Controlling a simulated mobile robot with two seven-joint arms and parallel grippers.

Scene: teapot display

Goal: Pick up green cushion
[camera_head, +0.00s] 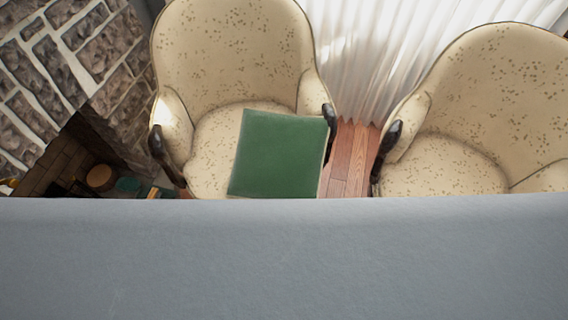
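The green cushion (278,155) is a flat, roughly square pad. It lies on the seat of the left cream armchair (232,50), towards the right side of that seat. Its lower edge comes close to the top edge of a grey surface in front. Neither of my grippers shows in the head view.
A wide grey-blue padded surface (284,260), maybe a sofa back, fills the lower part of the view and hides the floor there. A second armchair (490,110) stands at the right. A stone fireplace (75,65) is at the left. A strip of wooden floor (349,160) shows between the chairs.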

